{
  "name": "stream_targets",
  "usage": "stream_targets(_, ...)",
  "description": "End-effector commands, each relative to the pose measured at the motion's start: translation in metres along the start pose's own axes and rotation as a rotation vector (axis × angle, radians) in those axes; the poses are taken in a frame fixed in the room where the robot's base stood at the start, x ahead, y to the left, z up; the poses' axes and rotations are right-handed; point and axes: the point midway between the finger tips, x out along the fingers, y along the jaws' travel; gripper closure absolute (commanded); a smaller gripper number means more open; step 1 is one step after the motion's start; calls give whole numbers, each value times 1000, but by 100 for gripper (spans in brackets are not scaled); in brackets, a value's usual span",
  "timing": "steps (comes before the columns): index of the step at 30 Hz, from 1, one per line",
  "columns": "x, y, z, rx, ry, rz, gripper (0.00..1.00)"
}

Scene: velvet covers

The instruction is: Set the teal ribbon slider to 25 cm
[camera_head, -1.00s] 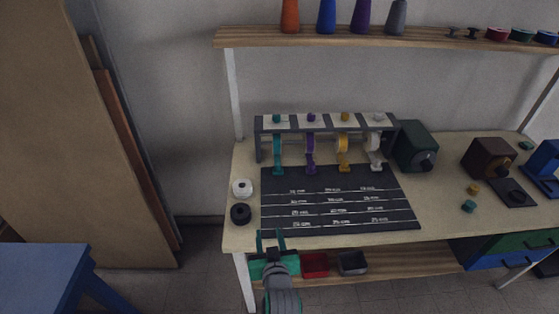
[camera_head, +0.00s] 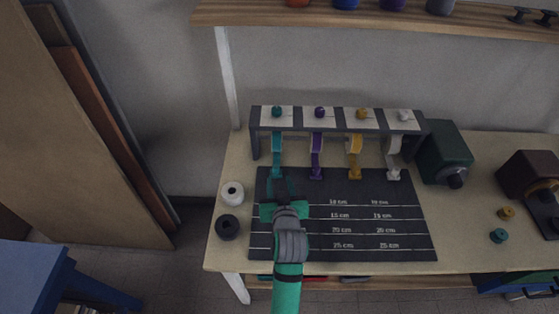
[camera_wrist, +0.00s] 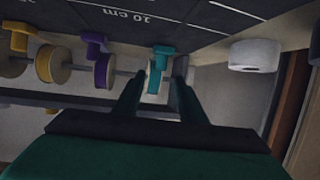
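The teal ribbon slider (camera_head: 277,172) hangs from the leftmost place of the grey rack (camera_head: 254,147), at the far edge of the dark measuring board (camera_head: 410,225), above the 10 cm line. My gripper (camera_head: 280,184) reaches over the board's left column, just in front of the teal slider, and covers that column's labels. In the wrist view my gripper (camera_wrist: 159,72) has its fingers apart, and the teal slider tab (camera_wrist: 163,50) shows between and just beyond their tips. I cannot tell whether a finger touches it.
Purple (camera_head: 316,172), yellow (camera_head: 355,172) and white (camera_head: 393,172) sliders hang to the right. White (camera_head: 232,191) and black (camera_head: 228,227) rolls stand left of the board. A dark green box (camera_head: 446,150) stands right of the rack. The shelf (camera_head: 400,17) runs above.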

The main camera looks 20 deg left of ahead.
Motion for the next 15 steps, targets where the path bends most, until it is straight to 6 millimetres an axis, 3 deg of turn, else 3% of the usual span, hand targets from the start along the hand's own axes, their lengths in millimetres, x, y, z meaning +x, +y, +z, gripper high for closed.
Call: stream_targets(15, 82, -3, -1, -1, 0, -4, 63)
